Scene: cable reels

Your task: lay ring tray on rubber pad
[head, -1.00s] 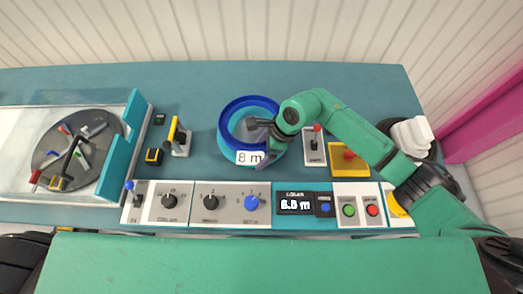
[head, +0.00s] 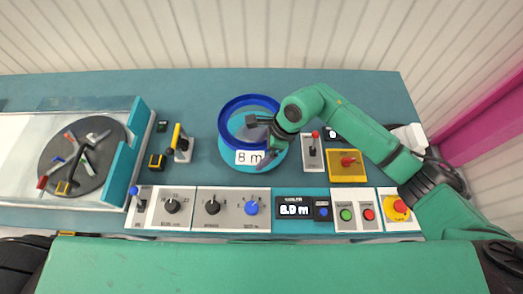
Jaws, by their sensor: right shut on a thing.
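The ring tray (head: 228,152) is a round blue and teal ring with a white "8 m" label on its front, in the middle of the teal table in the head view. My right gripper (head: 264,140) reaches over its right side and is shut on it. One dark finger shows inside the ring and another part near the front right wall. The wrist hides part of the right wall. I cannot tell whether the tray touches the table. I cannot pick out a rubber pad with certainty. My left gripper is not in view.
A dark disc (head: 92,180) with coloured pieces lies in a framed bay at left. A yellow-handled lever (head: 180,143) stands left of the tray. A control panel (head: 232,208) with knobs and display runs along the front. A white object (head: 411,135) sits behind my right arm.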

